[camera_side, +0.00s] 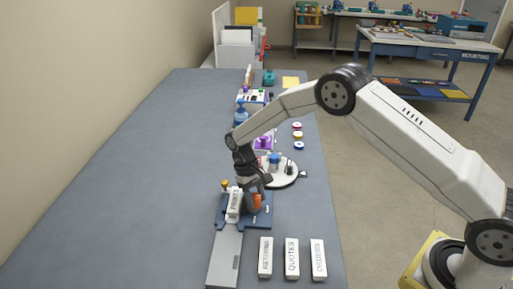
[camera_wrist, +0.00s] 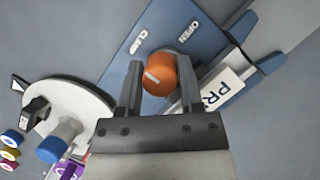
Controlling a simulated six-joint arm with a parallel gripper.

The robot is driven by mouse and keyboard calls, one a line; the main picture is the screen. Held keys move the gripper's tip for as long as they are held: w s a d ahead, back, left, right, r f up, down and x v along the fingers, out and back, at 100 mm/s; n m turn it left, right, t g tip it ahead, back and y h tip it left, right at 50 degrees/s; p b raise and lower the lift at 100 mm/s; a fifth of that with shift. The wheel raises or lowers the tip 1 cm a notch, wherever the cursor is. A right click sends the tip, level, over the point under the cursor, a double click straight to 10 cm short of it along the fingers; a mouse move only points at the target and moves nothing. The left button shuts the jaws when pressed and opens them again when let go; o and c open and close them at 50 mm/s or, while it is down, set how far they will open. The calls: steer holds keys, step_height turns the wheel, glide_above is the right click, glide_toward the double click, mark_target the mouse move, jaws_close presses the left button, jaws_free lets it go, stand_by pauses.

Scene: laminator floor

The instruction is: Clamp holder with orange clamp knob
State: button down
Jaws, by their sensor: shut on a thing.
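The holder is a blue plate (camera_side: 262,218) near the front of the grey table; it also fills the top of the wrist view (camera_wrist: 160,32). Its orange clamp knob (camera_wrist: 158,78) sits between the two fingers of my gripper (camera_wrist: 160,92), which is shut on it. OPEN and CLAMP are printed on the plate beyond the knob. The knob bears a pale line; which word it points to is unclear. A white block (camera_side: 235,205) with dark lettering, partly read as "PR", lies in the holder beside the knob. In the side view my gripper (camera_side: 256,196) points down and partly hides the orange knob (camera_side: 257,201).
White labelled blocks (camera_side: 292,257) lie in a row at the front right. A grey strip (camera_side: 225,258) runs forward from the holder. A round white stand (camera_side: 285,180) with a blue-topped piece is close behind my gripper. The table's left side is clear.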

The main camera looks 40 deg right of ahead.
steer(key=shift+c, duration=1.2)
jaws_free()
steer(key=shift+r, duration=0.1)
steer(key=v, duration=0.7)
steer(key=shift+w+r, duration=0.2)
steer(key=shift+r, duration=0.1)
steer(key=s+d+r+t, duration=0.2)
steer(key=s, duration=0.5)
steer(key=s+d+r+t, duration=0.2)
steer(key=s, duration=0.6)
steer(key=s+d+r+t, duration=0.2)
steer(key=s+t, duration=0.1)
steer(key=s, duration=0.5)
steer(key=shift+s+d, duration=0.25)
steer(key=shift+d, duration=0.05)
